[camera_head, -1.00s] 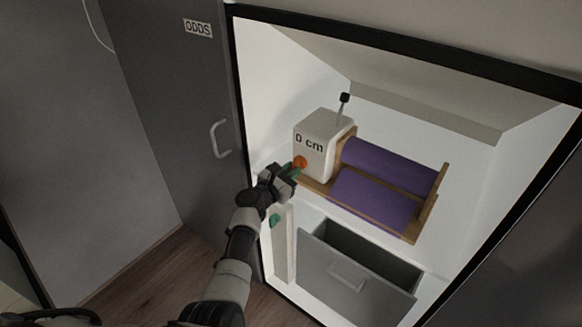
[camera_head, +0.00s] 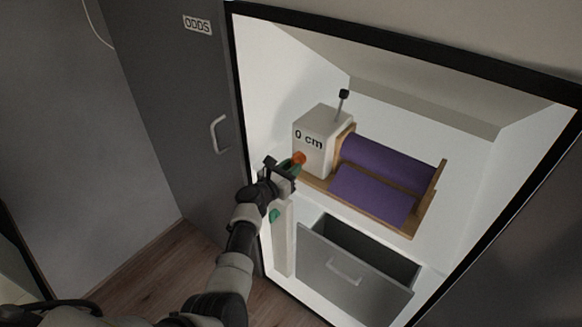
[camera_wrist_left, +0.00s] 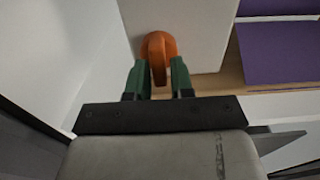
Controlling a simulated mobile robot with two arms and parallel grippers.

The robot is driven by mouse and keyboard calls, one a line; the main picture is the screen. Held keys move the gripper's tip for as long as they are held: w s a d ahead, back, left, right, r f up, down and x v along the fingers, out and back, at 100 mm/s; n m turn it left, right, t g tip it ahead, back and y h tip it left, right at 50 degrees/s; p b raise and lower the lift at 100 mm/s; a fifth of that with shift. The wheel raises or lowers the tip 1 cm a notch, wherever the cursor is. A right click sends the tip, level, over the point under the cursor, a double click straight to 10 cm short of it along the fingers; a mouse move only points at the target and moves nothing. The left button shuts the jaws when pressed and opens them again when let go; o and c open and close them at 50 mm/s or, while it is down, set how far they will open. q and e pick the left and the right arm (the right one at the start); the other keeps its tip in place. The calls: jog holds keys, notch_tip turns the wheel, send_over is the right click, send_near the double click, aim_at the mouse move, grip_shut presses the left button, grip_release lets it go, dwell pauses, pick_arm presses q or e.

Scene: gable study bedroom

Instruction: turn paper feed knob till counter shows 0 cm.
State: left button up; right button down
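The white paper-feed box (camera_head: 316,150) stands in the cupboard recess, and its counter (camera_head: 308,139) reads "0 cm". The orange feed knob (camera_head: 299,158) is low on the box's front; it also shows in the left wrist view (camera_wrist_left: 158,45), its raised grip upright. My left gripper (camera_head: 290,168) is at the knob. In the wrist view its green fingertips (camera_wrist_left: 160,78) stand apart on either side of the knob's grip, with a narrow gap visible, so it looks open. The purple paper (camera_head: 372,193) lies on the wooden feed frame beside the box. My right gripper is not in view.
A thin lever with a black tip (camera_head: 343,94) rises behind the box. Below is an open grey drawer (camera_head: 352,272). The grey door marked ODDS (camera_head: 197,75) stands open at the left. A green object (camera_head: 274,215) is below the gripper.

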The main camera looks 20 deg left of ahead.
pick_arm(q)
jog(key=shift+o, duration=1.4)
jog(key=p+v, duration=0.1)
jog(key=v, duration=1)
jog(key=shift+w+r, duration=0.1)
